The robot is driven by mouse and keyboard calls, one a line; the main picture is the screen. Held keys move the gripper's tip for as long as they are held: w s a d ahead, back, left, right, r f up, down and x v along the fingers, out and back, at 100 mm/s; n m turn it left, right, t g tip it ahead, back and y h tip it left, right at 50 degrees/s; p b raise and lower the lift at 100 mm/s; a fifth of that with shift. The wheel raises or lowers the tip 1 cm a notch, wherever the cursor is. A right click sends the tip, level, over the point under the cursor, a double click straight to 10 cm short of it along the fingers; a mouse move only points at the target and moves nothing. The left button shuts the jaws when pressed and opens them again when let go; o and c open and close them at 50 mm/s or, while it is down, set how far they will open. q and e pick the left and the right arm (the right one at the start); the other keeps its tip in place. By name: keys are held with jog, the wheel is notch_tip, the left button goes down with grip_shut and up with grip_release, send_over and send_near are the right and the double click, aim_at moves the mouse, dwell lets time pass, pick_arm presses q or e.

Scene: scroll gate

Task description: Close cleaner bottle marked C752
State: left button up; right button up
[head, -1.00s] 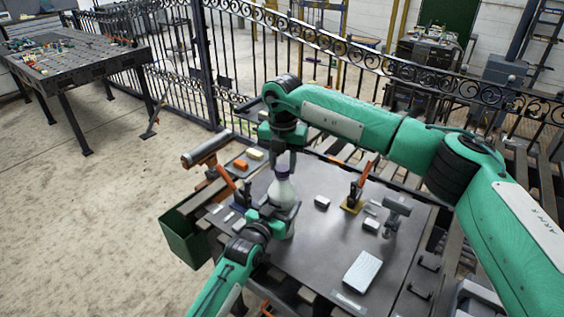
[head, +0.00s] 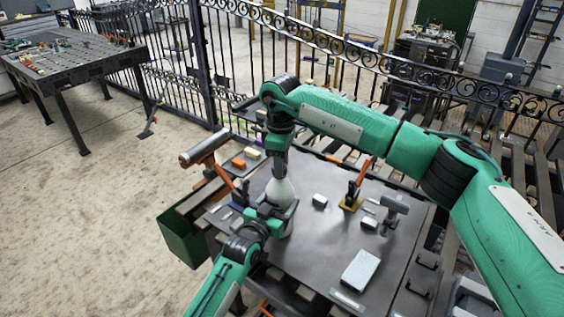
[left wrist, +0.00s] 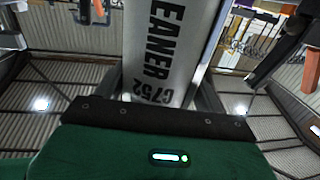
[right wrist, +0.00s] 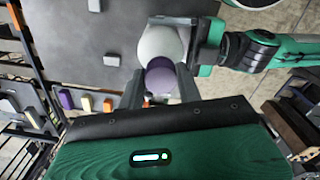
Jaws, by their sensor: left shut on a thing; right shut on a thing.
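The white cleaner bottle (head: 279,192) stands upright on the dark metal table (head: 320,250). In the left wrist view its label (left wrist: 166,50) reads "EANER" and "C752". My left gripper (head: 272,212) is shut on the bottle's body from the front left. A purple cap (right wrist: 163,78) sits at the top of the bottle in the right wrist view. My right gripper (right wrist: 160,90) is shut on the cap from above, with one finger on each side. In the head view the right gripper (head: 279,160) mostly hides the cap. I cannot tell how far the cap is threaded.
A black iron fence (head: 380,70) runs behind the table. An orange-handled clamp (head: 355,190) and small grey blocks stand right of the bottle. A light box (head: 360,269) lies near the front. A green bin (head: 184,238) hangs at the left edge.

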jog(key=shift+s+a+r+m, duration=0.15)
jog(key=shift+a+m, duration=0.5)
jog(key=shift+m, duration=0.45)
jog(key=shift+d+m, duration=0.5)
jog(key=shift+m, duration=0.2)
jog(key=o, duration=1)
jog(key=shift+d, duration=0.15)
jog(key=shift+c, duration=0.2)
jog(key=shift+r, duration=2.1)
jog(key=shift+c, duration=0.3)
